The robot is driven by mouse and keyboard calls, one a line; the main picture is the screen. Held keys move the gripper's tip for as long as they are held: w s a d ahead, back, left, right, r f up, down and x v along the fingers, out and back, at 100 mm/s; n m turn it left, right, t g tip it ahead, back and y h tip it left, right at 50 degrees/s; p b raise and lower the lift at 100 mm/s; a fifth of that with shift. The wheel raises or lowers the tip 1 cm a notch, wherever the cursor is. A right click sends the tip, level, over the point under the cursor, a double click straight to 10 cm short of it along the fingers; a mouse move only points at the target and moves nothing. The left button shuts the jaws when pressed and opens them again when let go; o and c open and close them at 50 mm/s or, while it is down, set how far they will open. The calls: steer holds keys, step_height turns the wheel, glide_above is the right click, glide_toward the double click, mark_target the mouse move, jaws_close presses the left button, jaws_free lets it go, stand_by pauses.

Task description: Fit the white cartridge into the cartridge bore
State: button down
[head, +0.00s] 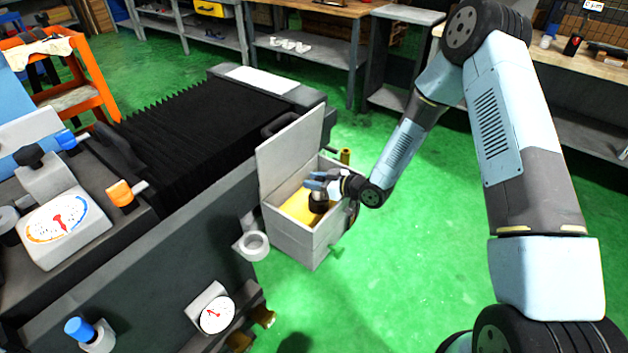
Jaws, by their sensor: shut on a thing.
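My gripper (316,186) is inside the mouth of an open pale grey box, seen from above. It is shut on a dark round piece (318,205) just below the fingers. I cannot tell whether this piece belongs to the white cartridge, as no white body shows under it. A white ring with a round opening (254,245) sits on the machine's side, left of the box. It may be the cartridge bore, but I cannot tell for sure. My gripper is to the right of the ring and apart from it.
The pale box (291,233) has a raised lid (288,150) on its left and a yellow inside. The grey machine with black bellows (185,125) fills the left, with dials (58,226) and knobs. Green floor (410,250) is free to the right. Benches stand behind.

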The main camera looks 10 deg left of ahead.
steer(key=shift+f, duration=1.35)
steer(key=shift+r, duration=0.2)
steer(key=shift+r, duration=1.6)
steer(key=shift+f, duration=1.75)
stand_by(1.1)
steer(key=c, duration=0.7)
jaws_free()
steer(key=shift+o, duration=0.2)
steer(key=shift+d, duration=0.1)
steer(key=v, duration=1.3)
steer(key=shift+s+d, duration=0.2)
steer(key=shift+d, duration=0.1)
